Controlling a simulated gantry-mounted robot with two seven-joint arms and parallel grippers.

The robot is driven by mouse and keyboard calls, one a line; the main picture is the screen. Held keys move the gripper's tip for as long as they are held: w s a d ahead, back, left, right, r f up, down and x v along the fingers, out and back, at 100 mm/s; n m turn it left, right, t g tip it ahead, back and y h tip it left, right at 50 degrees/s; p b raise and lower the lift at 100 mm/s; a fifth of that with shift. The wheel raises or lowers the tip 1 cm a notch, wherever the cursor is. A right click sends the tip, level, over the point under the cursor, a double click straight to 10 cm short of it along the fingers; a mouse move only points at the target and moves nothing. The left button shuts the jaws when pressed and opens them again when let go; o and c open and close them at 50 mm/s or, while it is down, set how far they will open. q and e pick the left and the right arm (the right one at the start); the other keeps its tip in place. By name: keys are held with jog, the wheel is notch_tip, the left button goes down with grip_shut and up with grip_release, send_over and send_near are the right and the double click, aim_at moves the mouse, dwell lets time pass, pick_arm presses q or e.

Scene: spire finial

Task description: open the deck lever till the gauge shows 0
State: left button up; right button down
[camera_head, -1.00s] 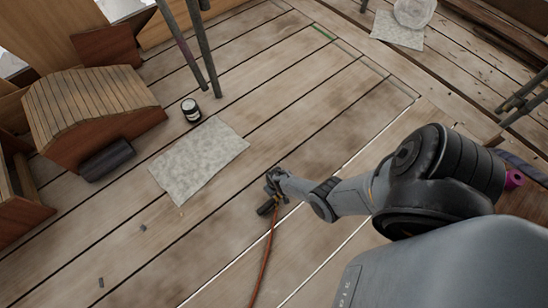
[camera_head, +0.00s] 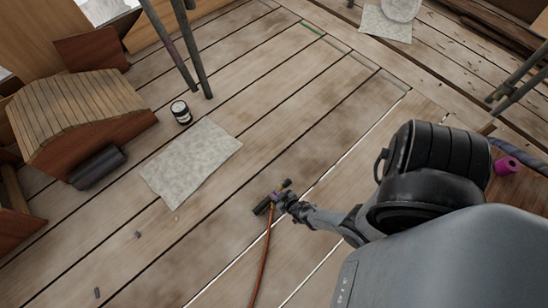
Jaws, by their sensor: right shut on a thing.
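My right gripper (camera_head: 280,197) is low over the plank deck near the middle of the view. It is shut on a small dark fitting (camera_head: 262,208) with a yellowish part, where an orange hose (camera_head: 264,262) ends. I cannot tell whether this fitting carries the deck lever; the parts are too small and partly covered by the gripper. No gauge face can be read. My left gripper is not in view.
A pale cloth (camera_head: 191,160) lies flat on the deck left of the gripper, with a dark jar (camera_head: 181,112) above it. A shingled wooden piece (camera_head: 75,112) and a dark roll (camera_head: 97,167) are at left. Poles (camera_head: 186,50) stand at the top.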

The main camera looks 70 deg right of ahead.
jog(key=shift+s+a+f+t+h+b, duration=0.2)
jog(key=shift+s+f+t+h+b, duration=0.15)
jog(key=shift+t+b, duration=0.25)
jog(key=shift+s, duration=0.1)
jog(key=shift+r+t, duration=0.1)
jog(key=shift+t, duration=0.2)
jog(key=c, duration=1.4)
grip_release()
jog(key=shift+o, duration=1.2)
jog(key=shift+s+a, duration=0.1)
jog(key=shift+r, duration=0.1)
